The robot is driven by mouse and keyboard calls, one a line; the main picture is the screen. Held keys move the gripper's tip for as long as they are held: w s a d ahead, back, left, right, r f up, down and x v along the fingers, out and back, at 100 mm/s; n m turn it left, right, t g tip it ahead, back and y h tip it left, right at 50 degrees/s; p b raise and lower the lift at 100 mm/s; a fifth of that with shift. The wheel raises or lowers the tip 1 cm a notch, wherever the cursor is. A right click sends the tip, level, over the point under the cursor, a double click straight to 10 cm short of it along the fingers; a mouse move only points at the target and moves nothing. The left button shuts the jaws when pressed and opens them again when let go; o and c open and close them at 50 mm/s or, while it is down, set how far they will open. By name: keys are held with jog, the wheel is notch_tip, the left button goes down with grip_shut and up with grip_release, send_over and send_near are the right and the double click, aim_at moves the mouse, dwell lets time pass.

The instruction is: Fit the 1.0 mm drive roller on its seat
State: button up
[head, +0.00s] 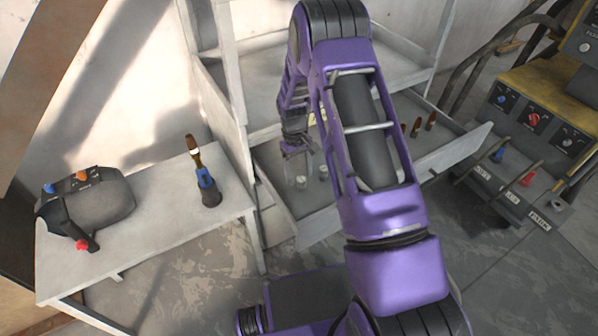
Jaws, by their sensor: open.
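Two small pale grey cylinders, which look like rollers, are in the open drawer of the white shelf unit: a left one (301,183) and a right one (323,173). I cannot read a size on either, so I cannot tell which is the 1.0 mm drive roller. My gripper (299,156) is open and points down over the drawer, just above these cylinders. It looks empty and apart from them. My purple arm hides the middle of the drawer. I cannot clearly make out the roller's seat.
The drawer (312,230) also holds several brown-tipped items (430,120) at right. A white table (150,230) carries a dark grey device (88,200) and a blue-handled tool (207,188). A yellow machine (545,95) with knobs and a labelled shelf (505,190) stands at right.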

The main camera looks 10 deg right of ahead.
jog(key=shift+r, duration=0.1)
notch_tip(320, 180, up, 17)
jog(key=w+p, duration=0.2)
jog(key=shift+w+a, duration=0.2)
jog(key=shift+a, duration=0.2)
